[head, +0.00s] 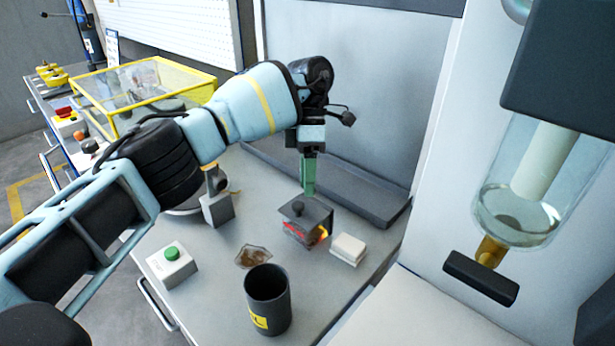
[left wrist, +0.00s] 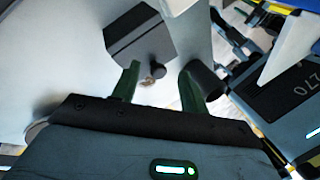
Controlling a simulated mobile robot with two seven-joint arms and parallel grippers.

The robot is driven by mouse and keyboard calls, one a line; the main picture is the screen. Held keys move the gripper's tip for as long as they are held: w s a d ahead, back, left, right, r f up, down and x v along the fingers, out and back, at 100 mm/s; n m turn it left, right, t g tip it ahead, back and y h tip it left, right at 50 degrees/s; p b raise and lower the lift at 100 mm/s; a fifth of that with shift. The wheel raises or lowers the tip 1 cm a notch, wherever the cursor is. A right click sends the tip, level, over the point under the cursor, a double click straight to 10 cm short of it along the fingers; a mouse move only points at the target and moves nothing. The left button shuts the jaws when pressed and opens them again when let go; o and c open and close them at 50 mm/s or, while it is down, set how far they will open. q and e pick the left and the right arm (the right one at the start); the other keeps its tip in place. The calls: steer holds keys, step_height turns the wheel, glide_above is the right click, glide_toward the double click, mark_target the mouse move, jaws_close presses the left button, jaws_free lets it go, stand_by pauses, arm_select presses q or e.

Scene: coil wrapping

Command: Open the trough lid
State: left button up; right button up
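The trough is a small dark box (head: 317,229) on the grey worktop, with an orange glow at its front. Its dark lid (head: 316,211) lies closed on top and has a small round knob (head: 298,207). In the left wrist view the lid (left wrist: 140,42) shows with its knob (left wrist: 157,70) near the gap between my fingertips. My left gripper (head: 309,192) points down just above the lid. In the wrist view its two green fingers (left wrist: 160,74) are apart with nothing between them that they touch. My right gripper is not in view.
A white block (head: 348,249) lies right of the trough. A black bin (head: 267,302) stands in front, with a brown patch (head: 253,257) behind it. A green-button box (head: 172,264) and a grey block (head: 217,210) are left. A glass cylinder (head: 520,205) hangs at right.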

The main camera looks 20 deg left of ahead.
mark_target(307, 206)
arm_select(q)
steer(key=s+d+r+p, duration=0.1)
steer(key=s+d+r, duration=0.1)
steer(key=s, duration=0.5)
steer(key=s+d+r+p, duration=0.1)
steer(key=s+d+r, duration=0.2)
steer(key=s, duration=0.5)
steer(key=shift+d, duration=0.15)
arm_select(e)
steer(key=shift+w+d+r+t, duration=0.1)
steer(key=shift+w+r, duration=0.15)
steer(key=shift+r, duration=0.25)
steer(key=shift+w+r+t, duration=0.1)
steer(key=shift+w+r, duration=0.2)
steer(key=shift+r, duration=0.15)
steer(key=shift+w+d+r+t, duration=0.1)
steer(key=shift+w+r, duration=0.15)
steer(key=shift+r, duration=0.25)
